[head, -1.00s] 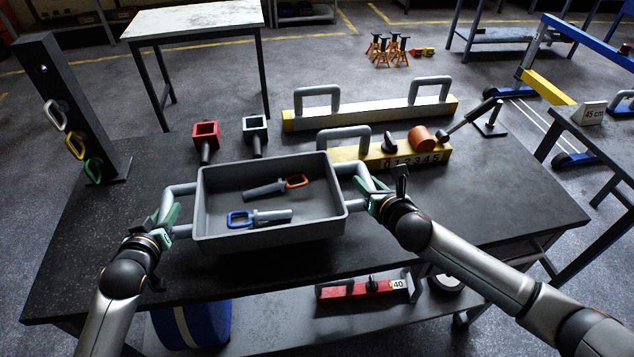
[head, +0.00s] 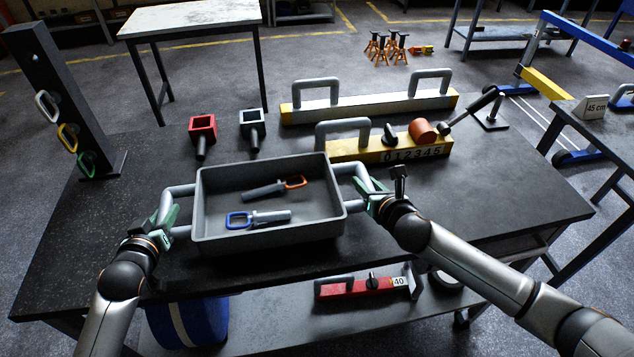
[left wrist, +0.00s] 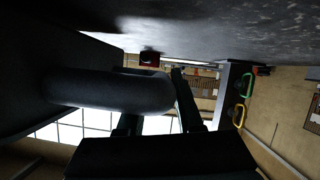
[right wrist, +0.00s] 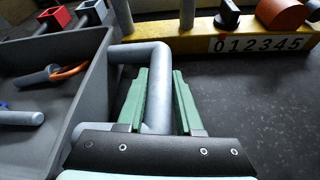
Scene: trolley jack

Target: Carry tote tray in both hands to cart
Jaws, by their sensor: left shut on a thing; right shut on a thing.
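The grey tote tray (head: 268,238) is level over the front of the dark worktable (head: 480,195), with an orange-handled tool (head: 275,188) and a blue-handled tool (head: 258,218) lying in it. My left gripper (head: 168,214) is shut on the tray's left handle. My right gripper (head: 373,198) is shut on the right handle; the right wrist view shows its green fingers (right wrist: 160,100) on either side of the grey bar. The tray's underside is hidden in the head view, so its height above the table is unclear. I cannot tell which furniture is the cart.
A red socket (head: 203,126) and a grey one (head: 252,122) lie behind the tray. A numbered yellow bar (head: 345,150) stands close behind right. A post with coloured rings (head: 62,95) is at left. A white-topped table (head: 190,18) and a 45 cm stand (head: 592,108) are beyond.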

